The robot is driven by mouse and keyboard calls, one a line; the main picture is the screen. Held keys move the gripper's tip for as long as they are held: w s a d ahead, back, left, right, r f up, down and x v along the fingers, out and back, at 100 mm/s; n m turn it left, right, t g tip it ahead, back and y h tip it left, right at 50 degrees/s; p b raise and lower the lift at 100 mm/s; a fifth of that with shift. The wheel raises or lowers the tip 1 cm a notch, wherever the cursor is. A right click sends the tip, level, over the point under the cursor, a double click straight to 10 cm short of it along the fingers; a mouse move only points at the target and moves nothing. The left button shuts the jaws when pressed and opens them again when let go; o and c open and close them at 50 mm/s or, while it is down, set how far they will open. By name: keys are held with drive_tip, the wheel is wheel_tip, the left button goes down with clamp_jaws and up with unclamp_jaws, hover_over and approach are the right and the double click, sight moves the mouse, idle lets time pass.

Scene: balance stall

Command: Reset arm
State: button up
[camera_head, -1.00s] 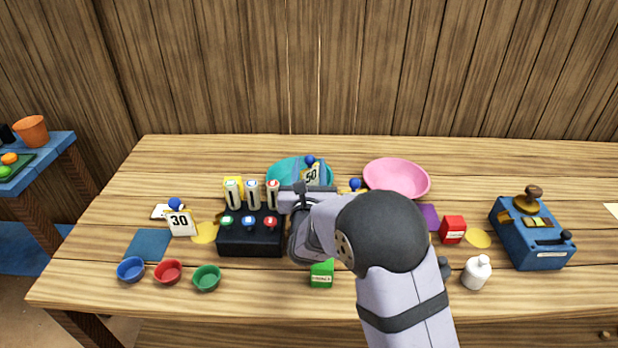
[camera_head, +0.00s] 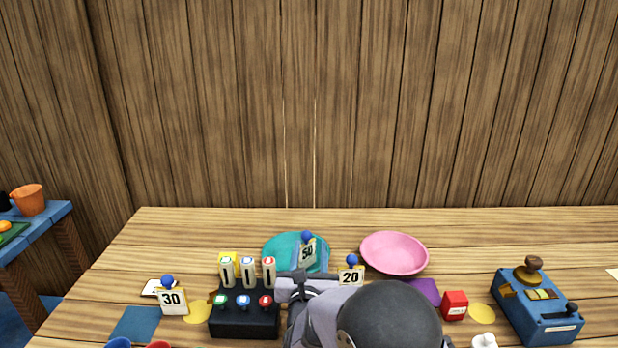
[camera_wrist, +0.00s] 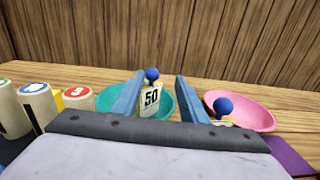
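My gripper (camera_wrist: 160,82) is open, its two blue fingers apart in the wrist view. Between and beyond them shows a white tag marked 50 (camera_wrist: 151,99) with a blue ball on top. In the head view the 50 tag (camera_head: 307,254) stands at the teal bowl (camera_head: 271,253); whether it is inside or in front is unclear. A tag marked 20 (camera_head: 351,276) with a blue ball is right of my gripper, in front of the pink bowl (camera_head: 394,254). My arm hides part of the table.
A black block with several buttons and labelled cylinders (camera_head: 246,322) is left of my gripper. A tag marked 30 (camera_head: 173,300) stands farther left. A red box (camera_head: 454,305) and a blue device (camera_head: 538,305) are on the right. A wooden wall (camera_head: 380,100) rises behind.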

drive_tip(key=d+r+m+h+p, duration=0.1)
drive_tip(key=d, duration=0.2)
drive_tip(key=s+d+r+m+g+h+p, duration=0.1)
drive_tip(key=d+r+m+h+p, duration=0.1)
drive_tip(key=d, duration=0.1)
drive_tip(key=s+d+r+m+g+h+p, duration=0.1)
drive_tip(key=d+m, duration=0.1)
drive_tip(key=d, duration=0.1)
drive_tip(key=shift+d+r+p, duration=0.15)
drive_tip(key=shift+d+p, duration=0.05)
drive_tip(key=shift+p, duration=0.1)
drive_tip(key=s+d+r+m+g+h+p, duration=0.2)
drive_tip(key=s+d+r+m+g+p, duration=0.1)
drive_tip(key=s+d+m+g+p, duration=0.55)
drive_tip(key=s+d+r+m+g+h+p, duration=0.2)
drive_tip(key=s+d+m+g+p, duration=0.2)
drive_tip(key=s+d+m+p, duration=0.55)
drive_tip(key=s+a+r+m+g+y+p, duration=0.1)
drive_tip(key=s+a+r+m+y+p, duration=0.3)
drive_tip(key=s+a+m+p, duration=0.1)
drive_tip(key=s+a+r+m+g+y+p, duration=0.2)
drive_tip(key=s+a+r+m+y+p, duration=0.2)
drive_tip(key=s+a+m, duration=0.3)
drive_tip(key=s+y, duration=0.1)
drive_tip(key=s, duration=0.1)
drive_tip(key=shift+s+a+r+p, duration=0.2)
drive_tip(key=shift+s+p, duration=0.2)
